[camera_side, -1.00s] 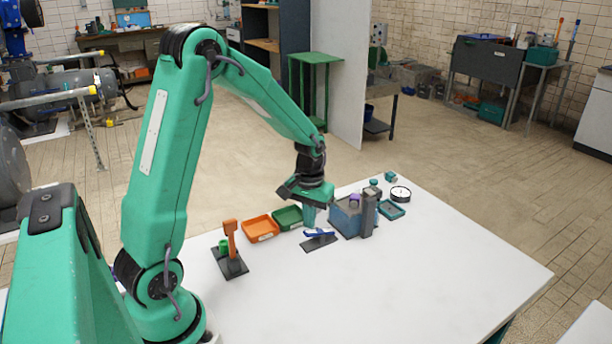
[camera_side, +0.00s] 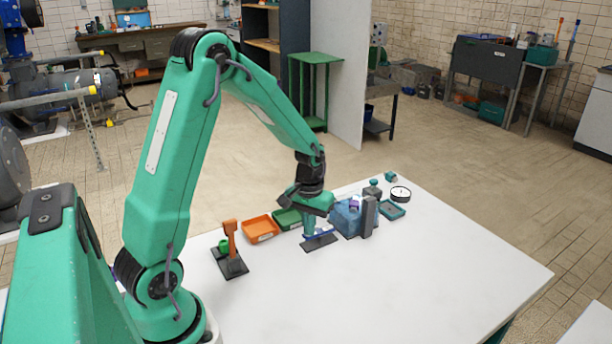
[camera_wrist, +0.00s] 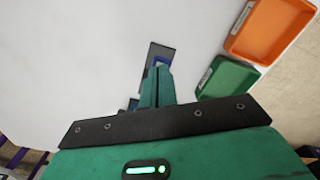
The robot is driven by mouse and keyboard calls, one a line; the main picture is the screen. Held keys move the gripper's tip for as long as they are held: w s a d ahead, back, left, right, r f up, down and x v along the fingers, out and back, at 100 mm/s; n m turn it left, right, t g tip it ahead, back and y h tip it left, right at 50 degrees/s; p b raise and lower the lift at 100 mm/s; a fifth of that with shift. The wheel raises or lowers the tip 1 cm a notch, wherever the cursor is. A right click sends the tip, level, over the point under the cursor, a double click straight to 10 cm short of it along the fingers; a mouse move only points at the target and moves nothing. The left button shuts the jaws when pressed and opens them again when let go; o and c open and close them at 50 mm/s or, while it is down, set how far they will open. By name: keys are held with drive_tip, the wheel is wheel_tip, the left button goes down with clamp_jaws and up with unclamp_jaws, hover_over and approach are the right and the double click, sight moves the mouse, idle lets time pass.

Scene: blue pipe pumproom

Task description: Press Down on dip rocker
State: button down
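The dip rocker (camera_side: 322,237) is a small blue paddle on a dark flat base (camera_side: 320,245) on the white table. In the wrist view, its dark base (camera_wrist: 160,49) and a little blue show beyond my fingertips. My gripper (camera_side: 308,233) points down over the left end of the rocker, and its fingertips look to be at the paddle or just above it. I cannot tell whether they touch. In the wrist view, the two green fingers of my gripper (camera_wrist: 158,70) are together with nothing between them. They hide much of the rocker.
An orange tray (camera_side: 261,237) and a green tray (camera_side: 284,224) lie left of the rocker. A blue box (camera_side: 345,222) with a grey post (camera_side: 369,216) stands close on its right. An orange lever (camera_side: 231,241) stands farther left. The table's front right is clear.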

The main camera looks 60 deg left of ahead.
drive_tip(key=shift+w+f, duration=0.15)
drive_tip(key=shift+f, duration=0.35)
idle(0.6)
drive_tip(key=shift+r, duration=0.1)
wheel_tip(320, 180, up, 8)
drive_tip(key=shift+r, duration=0.2)
idle(1.0)
idle(0.3)
drive_tip(key=s+d+r+m+t, duration=0.5)
drive_tip(key=s+d+r, duration=0.7)
drive_tip(key=s, duration=0.3)
drive_tip(key=shift+s+d+r+m+t, duration=0.15)
drive_tip(key=shift+d+r+m+t, duration=0.15)
drive_tip(key=shift+m, duration=0.2)
